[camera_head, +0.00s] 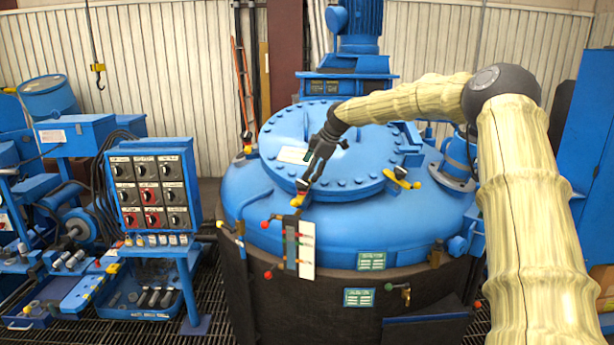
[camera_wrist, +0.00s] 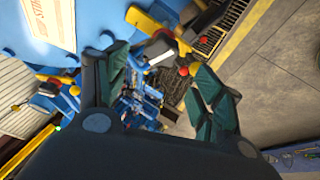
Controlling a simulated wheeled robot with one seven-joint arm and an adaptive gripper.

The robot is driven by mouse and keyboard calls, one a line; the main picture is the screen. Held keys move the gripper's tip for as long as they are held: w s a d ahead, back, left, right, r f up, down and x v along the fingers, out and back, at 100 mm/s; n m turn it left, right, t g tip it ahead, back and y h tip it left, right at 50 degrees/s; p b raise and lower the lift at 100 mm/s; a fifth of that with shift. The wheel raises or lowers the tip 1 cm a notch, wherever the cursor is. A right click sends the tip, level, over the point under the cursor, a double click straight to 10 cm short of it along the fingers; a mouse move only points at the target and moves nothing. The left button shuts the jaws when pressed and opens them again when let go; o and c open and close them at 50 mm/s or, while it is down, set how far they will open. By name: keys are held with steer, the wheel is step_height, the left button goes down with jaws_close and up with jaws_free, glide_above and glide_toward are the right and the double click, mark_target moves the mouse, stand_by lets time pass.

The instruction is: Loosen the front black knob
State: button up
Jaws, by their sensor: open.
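The blue furnace (camera_head: 345,225) has a round bolted lid with yellow-and-black fittings around its rim. The front fitting (camera_head: 298,200) shows yellow at the lid's front edge, and my gripper (camera_head: 304,182) reaches down to it from above. The gripper hides most of its black knob. In the wrist view, my gripper (camera_wrist: 162,88) has its two dark green fingers spread apart with nothing held between them. A black part with a yellow bar (camera_wrist: 148,22) lies just beyond the fingertips, toward the top of that view. I cannot tell whether a finger touches it.
Another yellow-handled fitting (camera_head: 402,178) sits at the lid's right, and one (camera_head: 247,138) at its left. Levers with coloured balls stand beside a white plate (camera_head: 306,250) on the furnace front. A blue switch panel (camera_head: 150,185) stands left. A motor column (camera_head: 358,45) rises behind.

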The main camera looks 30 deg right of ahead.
steer(key=shift+v, duration=1.6)
